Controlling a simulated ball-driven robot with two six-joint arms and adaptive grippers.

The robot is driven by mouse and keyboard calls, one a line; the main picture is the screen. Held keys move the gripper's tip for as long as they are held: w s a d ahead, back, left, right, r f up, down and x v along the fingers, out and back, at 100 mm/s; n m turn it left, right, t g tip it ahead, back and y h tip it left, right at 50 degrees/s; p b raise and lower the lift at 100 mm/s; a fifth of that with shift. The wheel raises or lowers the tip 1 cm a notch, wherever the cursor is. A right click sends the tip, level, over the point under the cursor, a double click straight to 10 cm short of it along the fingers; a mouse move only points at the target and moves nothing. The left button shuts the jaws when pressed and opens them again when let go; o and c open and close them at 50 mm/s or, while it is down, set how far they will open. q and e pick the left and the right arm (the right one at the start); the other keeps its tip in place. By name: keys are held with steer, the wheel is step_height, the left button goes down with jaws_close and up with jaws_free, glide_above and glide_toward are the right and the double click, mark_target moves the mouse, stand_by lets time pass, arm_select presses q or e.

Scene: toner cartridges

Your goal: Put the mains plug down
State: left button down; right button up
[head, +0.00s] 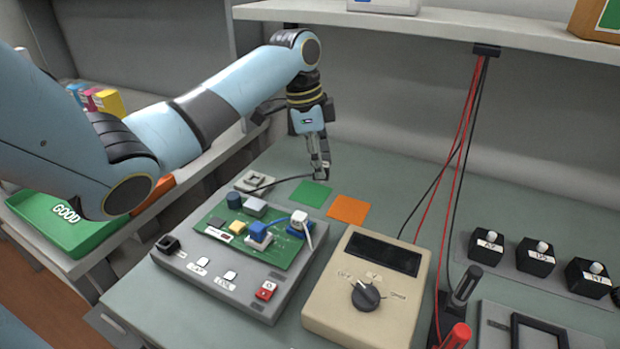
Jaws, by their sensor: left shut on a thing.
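My left gripper (320,168) reaches down over the bench from the upper left, just behind the green square. It is shut on a small dark thing at its fingertips, which I take to be the mains plug (321,177); the fingers cover most of it. A dark cord (280,180) runs from near the plug leftward to the back of the test board. I cannot tell whether the plug touches the bench. A pale socket-like block (256,181) lies to the left, behind the board. My right gripper is not in view.
A green square (311,194) and an orange square (349,209) lie flat on the bench (400,185). In front are a grey test board (235,284) and a beige meter (330,315). Red and black leads (461,150) hang at right. Black blocks (535,262) stand further right.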

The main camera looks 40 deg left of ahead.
arm_select(q)
steer(key=a+f, duration=0.1)
steer(key=w+a+f, duration=0.1)
steer(key=a, duration=0.1)
steer(key=w+a+f, duration=0.1)
steer(key=shift+w+a+f, duration=0.1)
steer(key=shift+a, duration=0.3)
step_height(320, 180, down, 3)
steer(key=shift+f, duration=0.5)
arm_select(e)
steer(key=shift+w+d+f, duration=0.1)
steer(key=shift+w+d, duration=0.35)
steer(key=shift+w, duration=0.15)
arm_select(q)
steer(key=shift+f, duration=0.1)
steer(key=c, duration=0.9)
jaws_free()
steer(key=shift+c, duration=0.2)
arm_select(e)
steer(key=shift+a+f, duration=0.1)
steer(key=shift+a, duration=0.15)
